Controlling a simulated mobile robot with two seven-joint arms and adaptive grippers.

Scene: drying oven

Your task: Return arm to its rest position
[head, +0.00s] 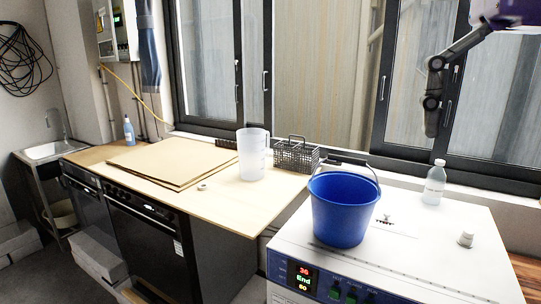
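My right gripper (432,124) hangs in from the upper right corner, in front of the window. Only one dark jointed finger shows clearly, pointing down, with nothing seen in it. The other finger is hidden or out of frame, so its opening cannot be told. In the picture it is above and right of a blue bucket (340,212) and above a clear bottle (434,183), apart from both. My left gripper is not in view.
The white drying oven (420,262) carries the bucket, the bottle and a small jar (466,238); its display reads "End". On the wooden worktop (222,207) are a translucent beaker (252,155), a wire basket (297,155) and flat brown boards (170,160). A sink (50,150) stands far left.

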